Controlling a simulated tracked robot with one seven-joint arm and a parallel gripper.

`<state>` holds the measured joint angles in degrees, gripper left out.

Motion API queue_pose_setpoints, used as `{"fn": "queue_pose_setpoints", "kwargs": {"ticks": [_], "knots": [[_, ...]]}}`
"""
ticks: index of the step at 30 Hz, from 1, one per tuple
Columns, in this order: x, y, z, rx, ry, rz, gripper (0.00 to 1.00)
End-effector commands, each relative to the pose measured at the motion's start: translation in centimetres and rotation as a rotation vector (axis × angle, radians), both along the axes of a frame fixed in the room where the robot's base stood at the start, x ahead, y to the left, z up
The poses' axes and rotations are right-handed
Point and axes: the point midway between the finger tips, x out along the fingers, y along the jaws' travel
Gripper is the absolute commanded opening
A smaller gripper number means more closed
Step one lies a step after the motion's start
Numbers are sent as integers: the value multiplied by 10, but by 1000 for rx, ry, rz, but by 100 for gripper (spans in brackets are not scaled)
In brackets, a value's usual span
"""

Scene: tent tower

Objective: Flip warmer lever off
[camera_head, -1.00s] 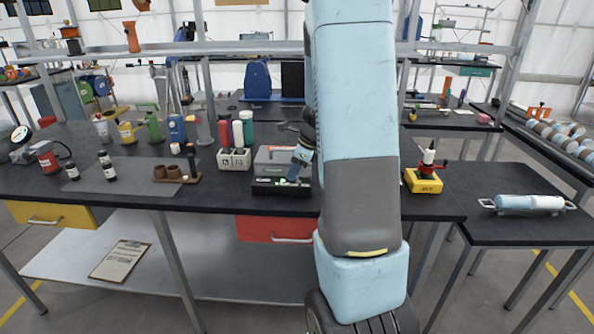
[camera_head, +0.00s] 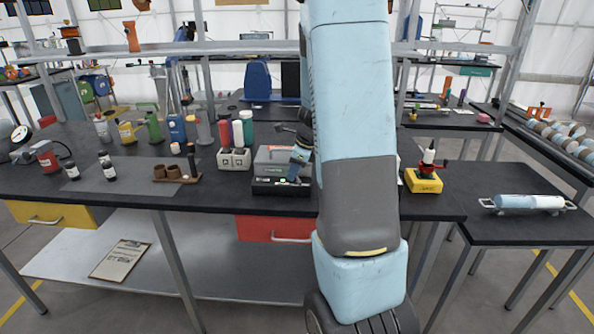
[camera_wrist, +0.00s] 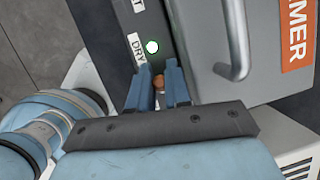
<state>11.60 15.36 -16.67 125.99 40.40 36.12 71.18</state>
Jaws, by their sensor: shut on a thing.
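The warmer is a grey box with a dark front panel (camera_head: 275,187) on the black workbench, left of my arm in the head view. In the wrist view its grey lid (camera_wrist: 210,50) has a metal handle and an orange label ending in "MER". A small brown-orange knob, which looks like the lever (camera_wrist: 158,82), stands on the dark panel below a glowing green-white light (camera_wrist: 152,46) and a "DRY" label. My gripper (camera_wrist: 160,73) has its two blue fingers on either side of the knob, closed on it. The fingers hide most of the lever, so its position cannot be told.
A white holder (camera_head: 234,160) with coloured bottles stands just left of the warmer. A brown rack (camera_head: 175,175) is further left. A yellow-based device (camera_head: 423,182) stands to the right of my arm. The bench's front edge is close to the warmer.

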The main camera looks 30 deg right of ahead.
Motion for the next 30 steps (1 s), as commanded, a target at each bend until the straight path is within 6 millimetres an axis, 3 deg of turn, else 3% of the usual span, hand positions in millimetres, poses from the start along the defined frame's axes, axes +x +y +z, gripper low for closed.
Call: {"fn": "queue_pose_setpoints", "kwargs": {"ticks": [22,23,24,30], "knots": [[1,7,-5,-109,80,3,0],[1,7,-5,-109,80,3,19],[1,7,-5,-109,80,4,22],[2,6,-4,-110,78,3,25]]}}
